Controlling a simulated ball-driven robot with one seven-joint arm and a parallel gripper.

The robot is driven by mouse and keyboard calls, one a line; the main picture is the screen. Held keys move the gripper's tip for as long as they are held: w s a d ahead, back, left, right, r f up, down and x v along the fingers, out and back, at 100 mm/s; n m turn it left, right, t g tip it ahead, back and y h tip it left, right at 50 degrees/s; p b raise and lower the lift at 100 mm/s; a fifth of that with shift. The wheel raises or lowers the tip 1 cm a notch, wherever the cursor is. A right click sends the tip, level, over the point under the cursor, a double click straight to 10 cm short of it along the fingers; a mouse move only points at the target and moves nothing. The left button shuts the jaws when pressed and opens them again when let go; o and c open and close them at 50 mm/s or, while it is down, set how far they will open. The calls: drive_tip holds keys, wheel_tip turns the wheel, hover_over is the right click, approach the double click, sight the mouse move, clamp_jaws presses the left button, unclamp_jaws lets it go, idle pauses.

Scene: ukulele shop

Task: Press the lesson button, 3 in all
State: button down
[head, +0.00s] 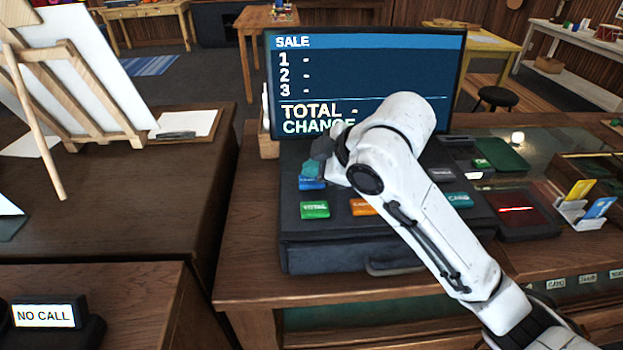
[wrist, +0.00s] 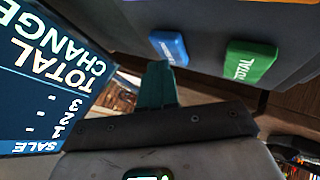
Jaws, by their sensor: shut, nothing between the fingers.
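A dark cash register (head: 330,240) stands on the wooden counter with coloured buttons on its top. A blue button (head: 311,184) is at its left, partly behind my gripper, and its label is too small to read. It also shows in the wrist view (wrist: 168,47). My gripper (head: 311,170) is shut and empty, its teal fingers just behind the blue button in the head view. In the wrist view the fingers (wrist: 156,85) point toward the blue button; I cannot tell if they touch. The screen (head: 365,75) reads SALE, with dashes at lines 1, 2, 3 and TOTAL.
A green TOTAL button (head: 315,209) and an orange button (head: 363,207) sit in front; a teal CARD button (head: 459,200) is to the right. My arm hides other register buttons.

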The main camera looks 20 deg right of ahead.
sight(314, 182)
drive_tip(key=shift+f+b, duration=0.3)
drive_tip(key=shift+f, duration=0.15)
idle(0.7)
drive_tip(key=shift+r, duration=0.1)
drive_tip(key=shift+r+p, duration=0.75)
drive_tip(key=shift+r+p, duration=2.15)
drive_tip(key=shift+r, duration=0.45)
idle(0.6)
